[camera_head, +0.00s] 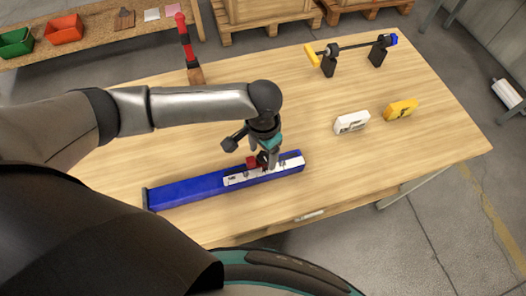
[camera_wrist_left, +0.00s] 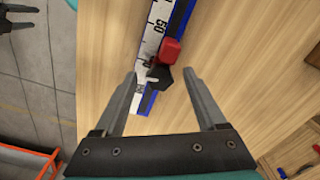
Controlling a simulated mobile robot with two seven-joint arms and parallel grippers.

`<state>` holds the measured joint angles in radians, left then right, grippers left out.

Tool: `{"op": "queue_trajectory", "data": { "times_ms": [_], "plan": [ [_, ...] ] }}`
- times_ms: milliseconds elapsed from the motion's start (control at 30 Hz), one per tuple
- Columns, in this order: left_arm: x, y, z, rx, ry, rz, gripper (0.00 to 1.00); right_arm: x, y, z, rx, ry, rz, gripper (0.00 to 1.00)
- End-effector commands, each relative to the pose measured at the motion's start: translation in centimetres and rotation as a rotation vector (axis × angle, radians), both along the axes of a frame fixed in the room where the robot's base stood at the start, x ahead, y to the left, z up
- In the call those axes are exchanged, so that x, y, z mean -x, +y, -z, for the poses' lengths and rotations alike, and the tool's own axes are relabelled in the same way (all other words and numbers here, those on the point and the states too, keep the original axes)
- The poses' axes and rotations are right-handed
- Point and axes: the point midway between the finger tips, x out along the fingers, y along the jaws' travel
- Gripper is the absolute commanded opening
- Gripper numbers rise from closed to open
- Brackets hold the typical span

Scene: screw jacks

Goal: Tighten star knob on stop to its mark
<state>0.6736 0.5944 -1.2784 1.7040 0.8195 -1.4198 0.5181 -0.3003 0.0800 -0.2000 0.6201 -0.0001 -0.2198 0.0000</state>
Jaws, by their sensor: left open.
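A long blue rail (camera_head: 190,190) with a white scale lies near the table's front edge. A red stop (camera_head: 252,162) sits on it toward its right end. In the left wrist view the red stop (camera_wrist_left: 170,49) carries a black star knob (camera_wrist_left: 160,77) on its near side. My left gripper (camera_head: 268,162) reaches down over the stop from above. In the wrist view my left gripper's fingers (camera_wrist_left: 161,78) are open, one on each side of the knob, with gaps visible. The knob's mark is too small to make out. Dark prongs, possibly my right gripper (camera_wrist_left: 18,15), show at the upper left corner.
On the wooden table (camera_head: 330,190), a white block (camera_head: 351,122) and a yellow block (camera_head: 401,109) stand right of the rail. A crank shaft on black supports (camera_head: 328,62) is at the back right. A red-handled tool (camera_head: 186,45) stands at the back.

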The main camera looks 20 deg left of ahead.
Motion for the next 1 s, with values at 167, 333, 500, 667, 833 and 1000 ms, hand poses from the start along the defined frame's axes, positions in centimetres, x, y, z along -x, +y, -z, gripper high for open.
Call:
{"op": "queue_trajectory", "data": {
  "times_ms": [167, 333, 500, 667, 833, 1000],
  "plan": [
    [0.02, -0.03, 0.00, 0.001, 0.001, 0.001, 0.73, -0.02, 0.00, -0.01, 0.000, 0.000, 0.000, 0.55],
    [0.02, -0.03, -0.02, 0.001, 0.001, 0.001, 0.57, -0.03, 0.02, -0.01, 0.000, 0.000, 0.000, 0.55],
    [0.02, -0.03, -0.03, 0.001, 0.001, 0.001, 0.38, -0.04, 0.02, -0.01, 0.000, 0.000, 0.000, 0.55],
    [0.02, -0.03, -0.04, 0.001, 0.001, 0.000, 0.20, -0.04, 0.01, -0.01, 0.000, 0.000, 0.000, 0.55],
    [0.01, -0.02, -0.04, 0.001, 0.001, 0.000, 0.00, -0.04, 0.02, -0.01, 0.000, 0.000, 0.000, 0.55],
    [0.00, -0.02, -0.05, 0.001, 0.001, 0.001, 0.00, -0.03, 0.02, -0.02, 0.000, 0.000, 0.000, 0.55]
  ]
}}
